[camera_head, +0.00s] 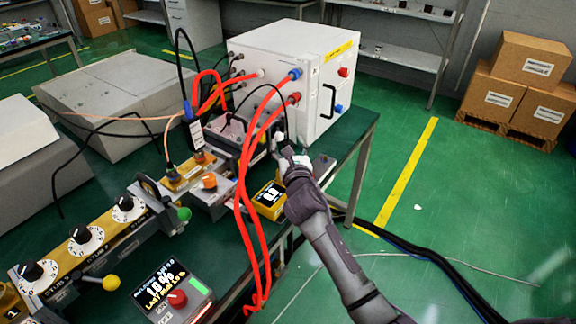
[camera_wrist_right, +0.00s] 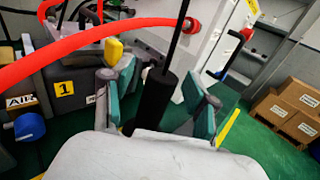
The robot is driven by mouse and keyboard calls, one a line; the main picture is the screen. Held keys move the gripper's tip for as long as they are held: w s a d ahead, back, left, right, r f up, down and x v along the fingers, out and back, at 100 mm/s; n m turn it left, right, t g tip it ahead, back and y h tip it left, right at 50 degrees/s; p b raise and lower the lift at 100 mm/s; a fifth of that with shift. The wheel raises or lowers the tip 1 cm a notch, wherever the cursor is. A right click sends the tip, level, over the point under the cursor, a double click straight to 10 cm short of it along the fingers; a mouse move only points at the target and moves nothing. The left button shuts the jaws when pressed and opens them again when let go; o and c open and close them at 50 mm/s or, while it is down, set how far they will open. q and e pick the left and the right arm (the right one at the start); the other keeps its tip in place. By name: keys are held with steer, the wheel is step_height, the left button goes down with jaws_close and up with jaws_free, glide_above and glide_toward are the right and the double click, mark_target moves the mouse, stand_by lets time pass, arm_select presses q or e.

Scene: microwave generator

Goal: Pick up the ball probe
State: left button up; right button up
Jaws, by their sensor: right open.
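My right gripper (camera_head: 284,152) is beside the front right part of the bench, close to the white cabinet. In the right wrist view its two teal-padded fingers (camera_wrist_right: 162,94) are apart. A black cylinder with a thin dark stem or cable rising from it, seemingly the ball probe (camera_wrist_right: 155,98), stands slightly tilted between the fingers. A gap shows on its right side; contact on the left is unclear. Its lower end is hidden behind my gripper body, and no ball on it can be made out. In the head view my gripper largely hides it. My left gripper is not in view.
Thick red cables (camera_head: 245,190) loop beside my right gripper and cross the right wrist view. The white cabinet (camera_head: 300,75), a yellow meter (camera_head: 269,200) and a dial unit (camera_head: 85,240) stand on the green bench. Boxes (camera_head: 515,85) stand at the right; floor between is mostly clear.

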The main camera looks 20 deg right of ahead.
jaws_close()
steer(key=shift+r, duration=0.15)
stand_by(0.4)
